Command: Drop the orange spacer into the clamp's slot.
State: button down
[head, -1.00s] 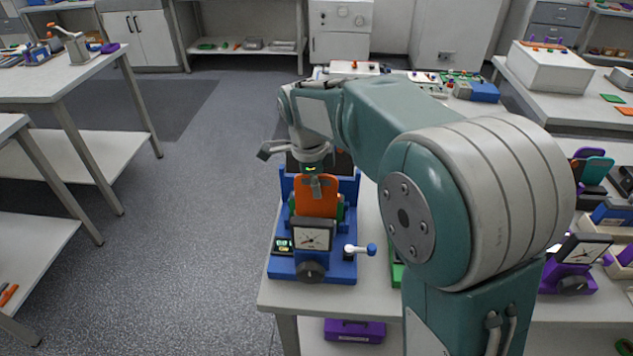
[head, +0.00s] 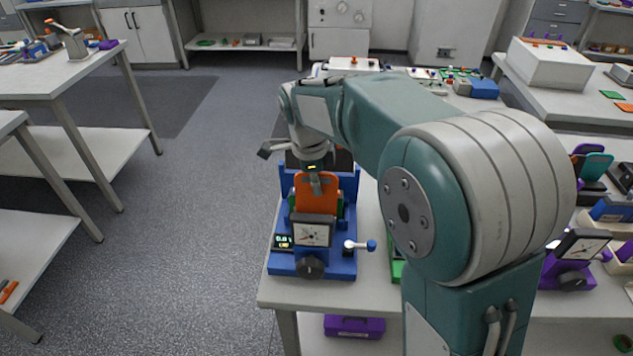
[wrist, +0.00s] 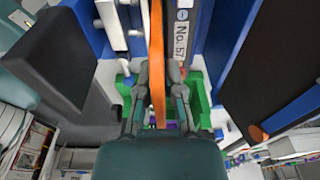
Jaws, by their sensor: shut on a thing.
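The orange spacer (head: 316,192) is a flat plate standing upright, seen broad-side in the head view. In the wrist view the spacer (wrist: 157,65) shows edge-on as a thin strip. My gripper (head: 316,180) is shut on its upper part; in the wrist view the two fingers of my gripper (wrist: 160,75) press it from both sides. The blue clamp (head: 345,262) has a dial, a small display and a black knob at its front. The spacer's lower edge is hidden behind the dial, so I cannot tell how deep it sits. Green parts (wrist: 197,90) lie beside the spacer.
The clamp stands near the left front of the grey table (head: 375,285). A lever with a blue tip (head: 371,245) sticks out at its right. A purple clamp (head: 570,272) stands farther right. A purple box (head: 354,328) is on the shelf below.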

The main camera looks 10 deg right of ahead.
jog(key=shift+f, duration=1.05)
jog(key=shift+f, duration=0.3)
jog(key=c, duration=0.7)
grip_release()
jog(key=r, duration=0.4)
jog(key=a+r, duration=0.1)
jog(key=r, duration=0.6)
jog(key=shift+w+a+r, duration=0.1)
jog(key=shift+a+r, duration=0.2)
jog(key=shift+r, duration=0.1)
